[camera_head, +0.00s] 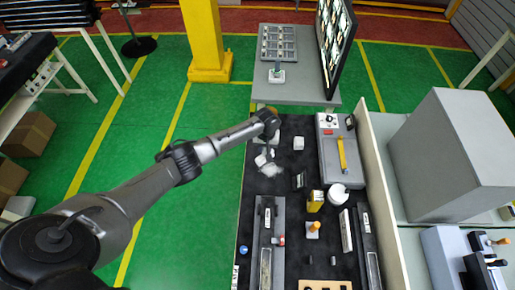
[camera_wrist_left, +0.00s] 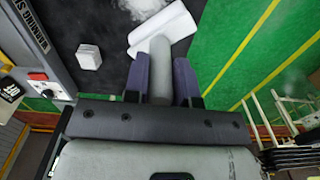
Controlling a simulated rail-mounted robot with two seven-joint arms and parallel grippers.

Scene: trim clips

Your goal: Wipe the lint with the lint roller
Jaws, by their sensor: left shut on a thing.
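My left gripper (camera_head: 267,151) reaches over the dark bench mat from the left. In the left wrist view its two fingers (camera_wrist_left: 160,80) are shut on the grey handle of the lint roller (camera_wrist_left: 165,27). The roller's white cylinder lies across beyond the fingertips, close to the mat; I cannot tell whether it touches. The white roller also shows in the head view (camera_head: 261,160). A pale fuzzy patch of lint (camera_head: 263,181) lies on the mat just in front of the roller. My right gripper is not in view.
A small white block (camera_head: 298,143) stands on the mat (camera_head: 283,170) right of the roller. A grey control panel (camera_head: 327,165) lies further right. Yellow and white items (camera_head: 315,202) and long grey trays (camera_head: 265,245) fill the near part. The far left mat is fairly clear.

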